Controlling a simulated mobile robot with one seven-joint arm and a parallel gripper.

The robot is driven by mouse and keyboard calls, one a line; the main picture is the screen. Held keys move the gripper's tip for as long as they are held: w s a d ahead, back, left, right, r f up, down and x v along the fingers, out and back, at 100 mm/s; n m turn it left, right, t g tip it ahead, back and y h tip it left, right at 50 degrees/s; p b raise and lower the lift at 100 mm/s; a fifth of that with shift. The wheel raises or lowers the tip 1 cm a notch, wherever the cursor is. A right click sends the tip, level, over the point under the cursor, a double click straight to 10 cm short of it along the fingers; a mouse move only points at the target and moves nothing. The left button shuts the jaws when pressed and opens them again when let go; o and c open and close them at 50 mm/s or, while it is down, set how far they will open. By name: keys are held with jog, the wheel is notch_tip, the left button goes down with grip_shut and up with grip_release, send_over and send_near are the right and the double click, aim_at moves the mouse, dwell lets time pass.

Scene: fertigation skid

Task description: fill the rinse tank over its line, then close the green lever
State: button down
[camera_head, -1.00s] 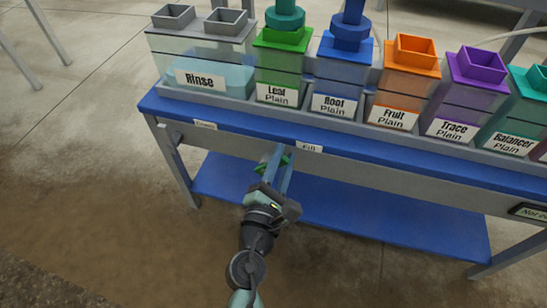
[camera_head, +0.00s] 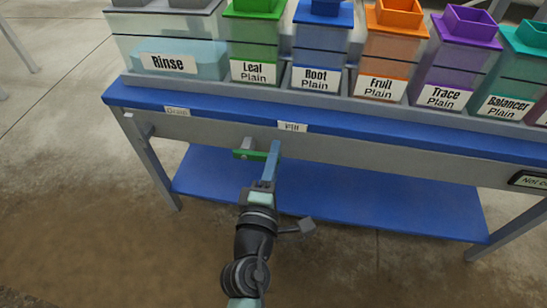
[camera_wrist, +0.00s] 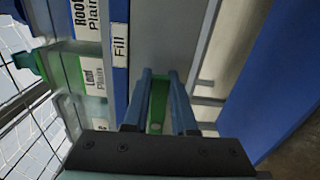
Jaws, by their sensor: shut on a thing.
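The rinse tank (camera_head: 185,58) is a clear box at the left end of the bench, in the head view. Pale blue liquid stands in its lower part; I cannot tell its exact level against the line. The green lever (camera_head: 249,154) lies sideways below the bench's front edge, under the Fill label (camera_head: 292,126). My gripper (camera_head: 272,158) is shut on the green lever. In the wrist view the green lever (camera_wrist: 158,103) shows between my two blue fingers (camera_wrist: 160,100), partly hidden by them.
A row of labelled tanks stands right of the rinse tank: Leaf (camera_head: 254,50), Root (camera_head: 319,55), Fruit (camera_head: 390,50), Trace (camera_head: 455,60) and Balancer (camera_head: 512,70). A Drain label (camera_head: 177,111) is to the left. A blue lower shelf (camera_head: 380,205) lies beneath.

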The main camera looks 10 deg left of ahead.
jog(key=shift+f+m, duration=0.2)
jog(key=shift+m, duration=0.1)
dwell(0.4)
jog(key=c, duration=0.7)
grip_release()
jog(key=shift+s+a+b, duration=0.15)
jog(key=shift+s+b, duration=0.15)
jog(key=shift+s, duration=2.95)
jog(key=shift+s+a+b, duration=0.1)
jog(key=shift+s+b, duration=0.2)
jog(key=shift+s, duration=2.95)
